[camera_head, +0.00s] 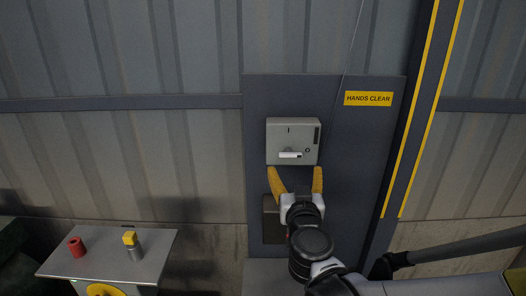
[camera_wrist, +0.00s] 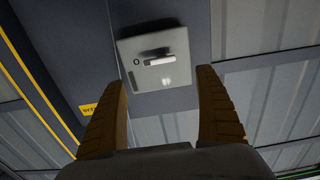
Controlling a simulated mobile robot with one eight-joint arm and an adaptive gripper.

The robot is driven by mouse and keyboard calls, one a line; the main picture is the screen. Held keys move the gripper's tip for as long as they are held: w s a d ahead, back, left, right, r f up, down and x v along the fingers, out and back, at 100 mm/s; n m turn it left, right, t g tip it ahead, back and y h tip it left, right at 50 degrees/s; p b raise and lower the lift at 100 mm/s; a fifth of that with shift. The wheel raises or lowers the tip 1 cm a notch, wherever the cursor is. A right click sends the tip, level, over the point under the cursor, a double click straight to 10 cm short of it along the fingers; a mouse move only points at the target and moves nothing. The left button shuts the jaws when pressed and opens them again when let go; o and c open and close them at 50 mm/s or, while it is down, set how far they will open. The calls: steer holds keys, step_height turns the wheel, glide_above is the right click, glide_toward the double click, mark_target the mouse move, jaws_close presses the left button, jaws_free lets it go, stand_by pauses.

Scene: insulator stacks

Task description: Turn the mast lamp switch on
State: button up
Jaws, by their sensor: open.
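The lamp switch is a light grey box (camera_head: 293,132) on a dark panel, marked "I" at the top and "O" at the right. Its white handle (camera_head: 290,155) lies about horizontal, in line with the "O". In the wrist view the box (camera_wrist: 177,74) and handle (camera_wrist: 158,61) appear ahead, turned over, with the "O" at the left. My gripper (camera_head: 295,175) is open and empty, its yellow fingers pointing up just below the box in the head view. In the wrist view the fingers (camera_wrist: 162,78) stand wide on either side, with the handle beyond their tips. I see no contact.
The dark panel (camera_head: 355,150) carries a yellow "HANDS CLEAR" sign (camera_head: 368,98). A dark box (camera_head: 270,220) sits below the switch, partly behind my gripper. A yellow-striped post (camera_head: 414,110) stands at the right. A table (camera_head: 105,258) at lower left holds red and yellow-topped pieces.

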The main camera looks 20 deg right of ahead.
mark_target(291, 154)
steer(key=b+x, duration=0.1)
steer(key=x, duration=0.9)
steer(key=shift+w+d, duration=0.1)
steer(key=shift+w, duration=0.3)
steer(key=c, duration=1.2)
